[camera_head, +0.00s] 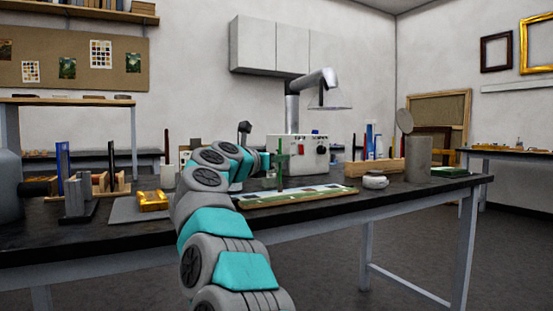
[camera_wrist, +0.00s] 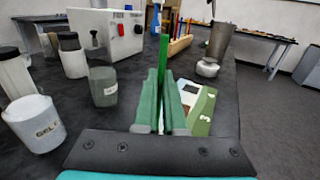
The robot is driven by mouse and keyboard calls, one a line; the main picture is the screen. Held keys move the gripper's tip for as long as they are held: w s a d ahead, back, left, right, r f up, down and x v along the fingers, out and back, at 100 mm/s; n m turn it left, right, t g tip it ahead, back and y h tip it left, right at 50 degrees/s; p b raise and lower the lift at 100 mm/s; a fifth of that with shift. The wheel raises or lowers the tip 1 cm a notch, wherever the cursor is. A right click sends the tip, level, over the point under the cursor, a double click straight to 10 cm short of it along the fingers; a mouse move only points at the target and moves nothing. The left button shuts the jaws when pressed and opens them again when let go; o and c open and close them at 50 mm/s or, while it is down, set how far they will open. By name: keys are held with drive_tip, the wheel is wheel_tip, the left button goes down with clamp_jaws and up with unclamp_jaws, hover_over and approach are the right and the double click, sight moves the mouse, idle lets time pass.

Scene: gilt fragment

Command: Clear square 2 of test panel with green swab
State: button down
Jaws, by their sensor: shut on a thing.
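My gripper (camera_head: 280,160) is over the far side of the test panel, shut on the green swab. In the wrist view the swab (camera_wrist: 163,52) is a thin green stick standing up between the greenish fingers (camera_wrist: 162,95). Its lower end is hidden there, and I cannot tell whether it touches the panel. The test panel (camera_head: 310,196) lies flat on the bench, a long board with a painted strip of green, white and reddish patches. In the wrist view the panel (camera_wrist: 201,112) shows right of the fingers, partly hidden by them. Square 2 cannot be made out.
A gilt piece (camera_head: 153,201) lies left. A gel jar (camera_wrist: 36,123) and beaker (camera_wrist: 103,86) show in the wrist view.

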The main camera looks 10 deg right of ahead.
drive_tip(key=shift+w+d, duration=0.15)
drive_tip(key=shift+d, duration=0.4)
drive_tip(key=shift+a, duration=0.1)
drive_tip(key=shift+s+a, duration=0.2)
drive_tip(key=shift+a, duration=0.35)
drive_tip(key=shift+s+a, duration=0.2)
drive_tip(key=shift+a, duration=0.35)
drive_tip(key=shift+w+d, duration=0.2)
drive_tip(key=shift+d, duration=0.45)
drive_tip(key=shift+w+d, duration=0.2)
drive_tip(key=shift+d, duration=0.4)
drive_tip(key=shift+s+a, duration=0.2)
drive_tip(key=shift+a, duration=0.45)
drive_tip(key=shift+s+a, duration=0.2)
drive_tip(key=shift+a, duration=0.4)
drive_tip(key=shift+r+p, duration=1.75)
drive_tip(key=shift+r, duration=0.25)
